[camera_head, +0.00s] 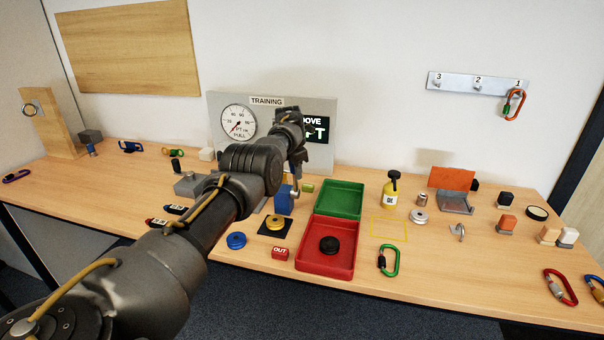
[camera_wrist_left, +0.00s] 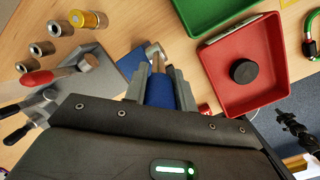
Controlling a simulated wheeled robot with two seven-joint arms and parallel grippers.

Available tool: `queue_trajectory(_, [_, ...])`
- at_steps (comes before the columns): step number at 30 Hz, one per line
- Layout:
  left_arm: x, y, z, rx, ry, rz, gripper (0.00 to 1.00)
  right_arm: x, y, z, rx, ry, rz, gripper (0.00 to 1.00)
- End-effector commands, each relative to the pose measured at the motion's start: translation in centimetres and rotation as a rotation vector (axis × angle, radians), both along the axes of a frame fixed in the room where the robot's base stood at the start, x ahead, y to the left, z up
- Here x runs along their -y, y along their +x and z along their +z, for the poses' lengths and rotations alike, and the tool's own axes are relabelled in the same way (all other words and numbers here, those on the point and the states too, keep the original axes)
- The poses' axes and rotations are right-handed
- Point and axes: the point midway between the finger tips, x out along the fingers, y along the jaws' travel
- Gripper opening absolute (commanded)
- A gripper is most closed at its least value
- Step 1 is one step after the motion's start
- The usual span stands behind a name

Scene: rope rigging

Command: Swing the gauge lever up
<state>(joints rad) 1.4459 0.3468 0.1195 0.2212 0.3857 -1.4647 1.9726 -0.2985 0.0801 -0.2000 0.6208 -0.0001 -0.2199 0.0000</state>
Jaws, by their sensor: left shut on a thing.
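The gauge panel (camera_head: 225,165) stands at the back of the bench, with a round white dial (camera_head: 238,122) and a dark display (camera_head: 317,130) partly hidden by my arm. My left gripper (camera_head: 295,182) is in front of it, pointing down. In the left wrist view, my left gripper (camera_wrist_left: 159,80) is shut on a blue handle (camera_wrist_left: 160,92) with a metal end (camera_wrist_left: 155,55) showing past the fingers.
A green tray (camera_head: 340,186) and a red tray (camera_head: 300,264) with a black puck (camera_head: 329,245) are right of the gripper. A grey holder with handled tools (camera_wrist_left: 92,92) lies left in the wrist view. A yellow bottle (camera_head: 391,190) stands farther right.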

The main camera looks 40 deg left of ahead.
Motion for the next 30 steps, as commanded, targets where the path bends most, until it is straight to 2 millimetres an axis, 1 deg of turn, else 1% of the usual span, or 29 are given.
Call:
queue_trajectory(1, [-0.2,-0.2,-0.3,-0.01,-0.003,0.005,0.0,-0.1,-0.1,-0.1,-0.001,0.001,0.0,0.0])
queue_trajectory(12, [0.0,-0.1,-0.2,-0.013,-0.006,0.004,0.0,-0.2,-0.2,-0.1,-0.003,0.003,-0.001,0.0])
queue_trajectory(13, [0.0,-0.1,-0.2,-0.012,-0.006,0.004,0.29,-0.2,-0.2,-0.1,-0.003,0.003,-0.001,0.0])
queue_trajectory(17, [0.0,-0.1,-0.2,-0.01,-0.005,0.003,0.46,-0.2,-0.2,-0.1,-0.003,0.003,-0.001,0.0])
queue_trajectory(18, [0.0,-0.1,-0.1,-0.01,-0.005,0.002,0.48,-0.2,-0.2,-0.1,-0.003,0.003,-0.001,0.0])
queue_trajectory(26, [0.0,-0.1,0.0,-0.007,-0.004,0.001,0.48,-0.2,-0.2,-0.1,-0.003,0.001,-0.001,0.0])
queue_trajectory(30, [0.0,-0.2,0.8,-0.007,-0.002,0.004,0.48,0.0,-0.2,-0.2,-0.003,-0.001,0.0,0.0])
